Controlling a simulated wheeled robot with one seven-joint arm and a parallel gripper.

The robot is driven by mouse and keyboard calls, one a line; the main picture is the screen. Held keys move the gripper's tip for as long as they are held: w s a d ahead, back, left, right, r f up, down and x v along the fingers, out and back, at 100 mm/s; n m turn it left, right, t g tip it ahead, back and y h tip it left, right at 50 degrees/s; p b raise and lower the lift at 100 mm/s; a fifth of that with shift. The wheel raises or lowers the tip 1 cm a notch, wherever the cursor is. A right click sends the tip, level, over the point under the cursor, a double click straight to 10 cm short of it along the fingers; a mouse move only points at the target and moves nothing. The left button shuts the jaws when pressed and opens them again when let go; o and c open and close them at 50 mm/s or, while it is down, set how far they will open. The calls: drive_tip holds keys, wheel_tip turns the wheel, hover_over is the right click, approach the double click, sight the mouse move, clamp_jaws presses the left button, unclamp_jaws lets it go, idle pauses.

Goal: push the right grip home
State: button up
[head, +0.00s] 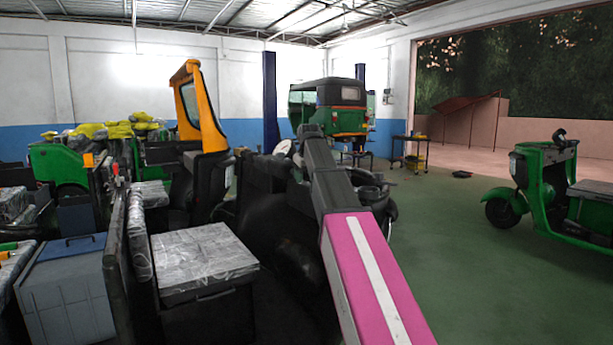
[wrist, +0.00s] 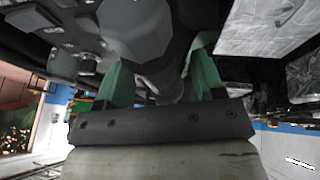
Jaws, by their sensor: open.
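My gripper (wrist: 160,68) shows in the wrist view as two green fingers spread apart. A smooth grey faceted part (wrist: 140,28) shows between and beyond them; I cannot tell whether it is the right grip or whether the fingers touch it. In the head view my pink and dark grey arm reaches into a dark cluster of vehicle parts (head: 372,190) at the middle. The arm hides my gripper there. I cannot make out the right grip in the head view.
A wrapped box (head: 205,262) and a blue-grey bin (head: 65,290) crowd the left. An orange-framed windscreen (head: 203,110) stands behind. A green rickshaw (head: 330,105) is at the back, a green three-wheeler (head: 545,185) at right. The green floor (head: 450,245) between is clear.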

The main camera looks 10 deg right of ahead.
clamp_jaws()
drive_tip(key=w, duration=0.1)
drive_tip(key=w+a, duration=0.1)
drive_tip(key=w, duration=0.2)
drive_tip(key=shift+w+a, duration=0.1)
drive_tip(key=shift+a, duration=0.25)
unclamp_jaws()
drive_tip(key=v, duration=1)
drive_tip(key=shift+r, duration=0.35)
